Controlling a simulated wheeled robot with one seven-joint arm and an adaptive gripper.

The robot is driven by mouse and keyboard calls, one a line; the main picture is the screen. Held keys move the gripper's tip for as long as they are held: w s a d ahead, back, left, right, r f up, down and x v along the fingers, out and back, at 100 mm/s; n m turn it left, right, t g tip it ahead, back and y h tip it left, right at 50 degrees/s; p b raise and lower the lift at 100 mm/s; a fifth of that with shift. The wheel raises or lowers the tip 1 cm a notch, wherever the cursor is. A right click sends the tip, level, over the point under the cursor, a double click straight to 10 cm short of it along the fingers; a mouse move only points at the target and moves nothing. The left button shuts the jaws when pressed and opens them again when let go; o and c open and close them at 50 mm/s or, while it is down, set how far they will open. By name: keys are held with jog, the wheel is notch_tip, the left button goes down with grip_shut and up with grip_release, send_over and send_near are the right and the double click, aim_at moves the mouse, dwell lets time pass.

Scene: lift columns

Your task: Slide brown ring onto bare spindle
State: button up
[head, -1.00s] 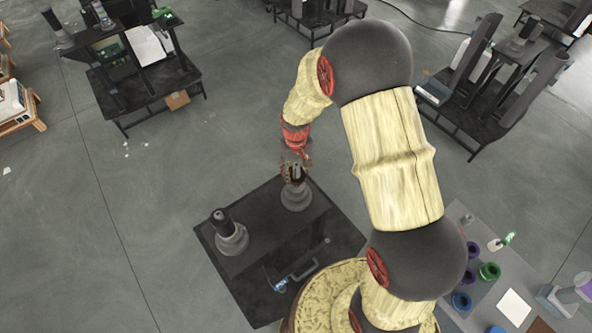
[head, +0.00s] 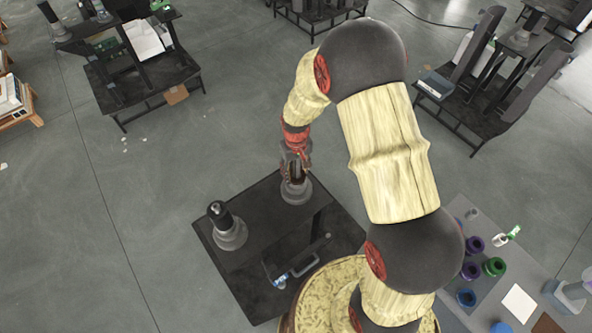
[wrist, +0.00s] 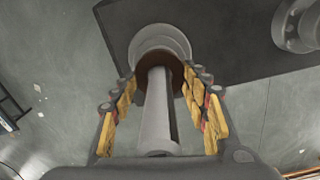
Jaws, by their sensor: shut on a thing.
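The brown ring (wrist: 178,75) is between the fingers of my gripper (wrist: 163,98) in the wrist view. My gripper is shut on it from both sides. The grey spindle (wrist: 157,115) runs between the fingers, and the ring appears to be around it, close above the wide stepped base (wrist: 160,38). In the head view my gripper (head: 295,163) is over the spindle's grey base (head: 296,191) at the black table's far corner. The ring is hard to make out there.
A second grey base with a dark post (head: 228,228) stands on the black table (head: 255,215), left of the spindle. A handled black object (head: 295,262) lies near the front. A grey table (head: 490,285) at right holds several purple, green and blue rings.

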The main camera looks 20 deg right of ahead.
jog(key=shift+f, duration=0.1)
jog(key=o, duration=1.2)
jog(key=shift+o, duration=0.4)
notch_tip(320, 180, up, 12)
jog(key=shift+r, duration=0.1)
jog(key=s+r+t+b, duration=0.2)
jog(key=s+r+b, duration=0.1)
jog(key=s+b, duration=0.5)
jog(key=s+r+m+t+b, duration=0.1)
jog(key=s+r+t+b, duration=0.2)
jog(key=s+b, duration=0.6)
jog(key=s, duration=0.5)
jog(key=shift+s+r+t+b, duration=0.25)
jog(key=shift+r+t+b, duration=0.05)
